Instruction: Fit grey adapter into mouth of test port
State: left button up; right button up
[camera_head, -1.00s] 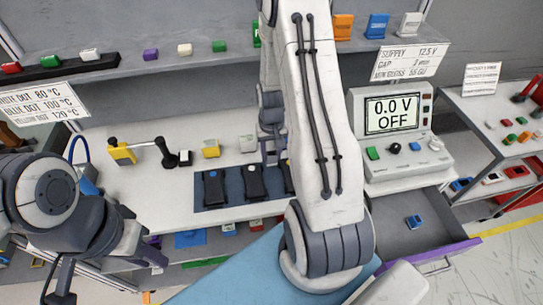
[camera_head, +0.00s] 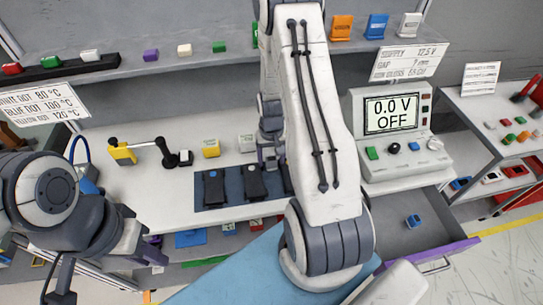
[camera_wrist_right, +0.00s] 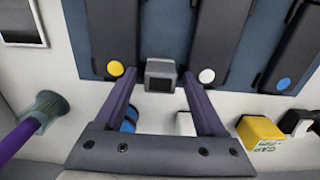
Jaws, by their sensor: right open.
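My right gripper (camera_wrist_right: 158,74) has two purple fingers spread apart. A small grey square block (camera_wrist_right: 160,68) with a dark face, which looks like the grey adapter, sits between the fingertips, with a narrow gap visible on each side. It lies near the edge of the blue mat, between dark modules with a yellow dot and a white dot. In the head view the right arm hides most of this area. My left gripper (camera_head: 150,255) is low at the left, and its fingers are unclear. I cannot pick out the test port with certainty.
Dark modules (camera_head: 254,182) lie on the blue mat (camera_head: 232,172). A yellow block (camera_wrist_right: 262,131), a white block (camera_wrist_right: 185,123) and a blue piece (camera_wrist_right: 129,118) are close to the right gripper. A supply unit (camera_head: 395,130) reads 0.0 V OFF, above an open drawer (camera_head: 440,255).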

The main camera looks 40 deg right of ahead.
aim_at(271, 159)
jog(key=shift+r, duration=0.65)
notch_tip(271, 159, up, 11)
jog(key=b, duration=0.2)
